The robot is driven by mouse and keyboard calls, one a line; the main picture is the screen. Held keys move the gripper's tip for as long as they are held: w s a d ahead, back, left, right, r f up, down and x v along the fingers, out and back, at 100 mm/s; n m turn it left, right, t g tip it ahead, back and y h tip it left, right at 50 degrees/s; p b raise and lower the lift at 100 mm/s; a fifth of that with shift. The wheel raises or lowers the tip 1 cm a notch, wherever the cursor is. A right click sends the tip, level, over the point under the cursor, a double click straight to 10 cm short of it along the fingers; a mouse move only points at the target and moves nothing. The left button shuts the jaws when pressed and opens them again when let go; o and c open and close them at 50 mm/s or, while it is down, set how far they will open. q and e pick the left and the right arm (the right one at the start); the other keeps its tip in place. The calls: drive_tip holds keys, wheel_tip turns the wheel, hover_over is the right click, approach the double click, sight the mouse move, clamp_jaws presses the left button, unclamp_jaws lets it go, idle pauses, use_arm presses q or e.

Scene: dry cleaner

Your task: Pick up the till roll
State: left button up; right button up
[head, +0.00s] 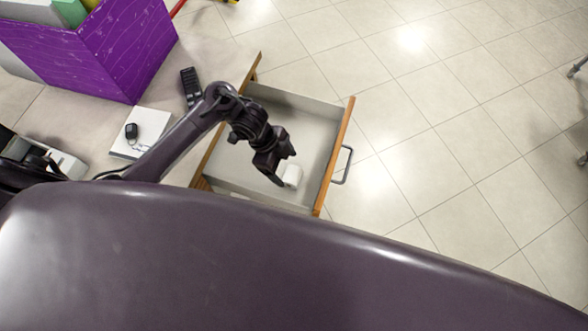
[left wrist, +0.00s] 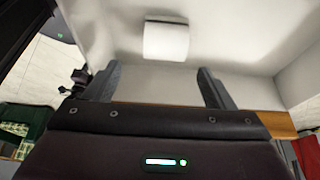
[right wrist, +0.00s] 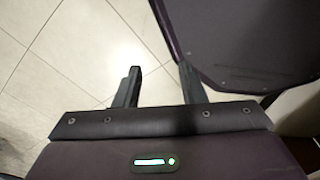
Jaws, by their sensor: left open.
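The till roll (head: 291,175) is a small white cylinder lying in the open drawer (head: 290,104). In the left wrist view the till roll (left wrist: 166,41) lies beyond the fingertips, roughly centred between them and apart from them. My left gripper (head: 278,172) is over the drawer, just beside the roll in the head view, and partly covers it. In the left wrist view my left gripper (left wrist: 158,75) has its fingers spread with nothing between them. My right gripper (right wrist: 158,72) shows only in the right wrist view, fingers apart and empty above the tiled floor.
The drawer's wooden front (head: 337,150) has a metal handle (head: 343,165). On the counter are a purple box (head: 110,45), a black handset (head: 191,86), a white box (head: 140,133) and a small black object (head: 131,131).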

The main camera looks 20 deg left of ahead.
sight(292, 173)
use_arm(q)
drive_tip(key=shift+x, duration=1.05)
drive_tip(key=x, duration=0.3)
drive_tip(key=shift+w+a+f+b, duration=0.1)
drive_tip(key=shift+w+f+b, duration=0.25)
drive_tip(key=shift+f, duration=0.4)
drive_tip(key=shift+d, duration=0.2)
use_arm(e)
drive_tip(key=shift+s+d+f, duration=0.3)
drive_tip(key=shift+s+f, duration=0.05)
drive_tip(key=shift+f, duration=0.1)
use_arm(q)
drive_tip(key=c, duration=0.9)
drive_tip(key=shift+c, duration=0.9)
use_arm(e)
drive_tip(key=shift+a, duration=0.2)
